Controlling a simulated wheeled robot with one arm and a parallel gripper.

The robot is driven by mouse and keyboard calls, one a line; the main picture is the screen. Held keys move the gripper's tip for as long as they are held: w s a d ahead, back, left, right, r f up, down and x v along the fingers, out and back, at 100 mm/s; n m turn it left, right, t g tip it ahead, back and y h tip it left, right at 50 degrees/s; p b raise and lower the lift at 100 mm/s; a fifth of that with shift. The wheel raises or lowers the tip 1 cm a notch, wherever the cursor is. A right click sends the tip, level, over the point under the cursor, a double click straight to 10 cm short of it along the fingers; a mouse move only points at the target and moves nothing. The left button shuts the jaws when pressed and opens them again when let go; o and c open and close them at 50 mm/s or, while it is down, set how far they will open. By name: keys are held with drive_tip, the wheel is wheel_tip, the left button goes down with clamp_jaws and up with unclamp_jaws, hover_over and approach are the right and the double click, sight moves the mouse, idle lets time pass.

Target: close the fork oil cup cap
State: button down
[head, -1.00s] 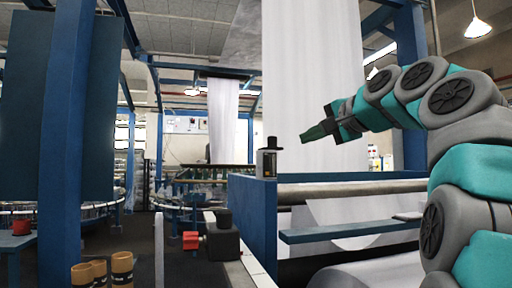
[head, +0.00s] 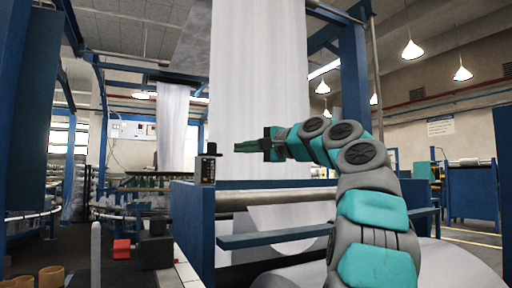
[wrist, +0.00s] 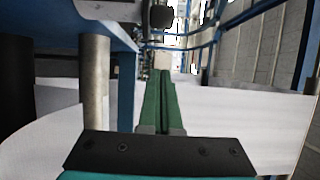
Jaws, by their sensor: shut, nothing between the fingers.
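A small dark oil cup (head: 205,170) with a yellow label stands upright on the corner of the blue loom frame in the head view. A narrow black piece (head: 211,148), apparently its cap, sticks up at its top right; I cannot tell its exact angle. My gripper (head: 237,146) is to the right of the cup's top at about its height in the picture, pointing left and apart from it. Its green fingers (wrist: 160,92) are shut and empty in the wrist view. I cannot identify the cup with certainty in the wrist view.
The blue loom frame (head: 194,222) and a roller (head: 270,198) lie below my arm. White fabric (head: 258,90) hangs behind my gripper. Brown tubes (head: 50,277) stand at the bottom left.

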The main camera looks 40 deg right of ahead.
sight(209, 150)
drive_tip(key=shift+w+a+b, duration=0.25)
drive_tip(key=shift+a, duration=0.75)
drive_tip(key=shift+w+a+b, duration=0.2)
drive_tip(key=shift+a+b, duration=0.05)
drive_tip(key=shift+a, duration=0.75)
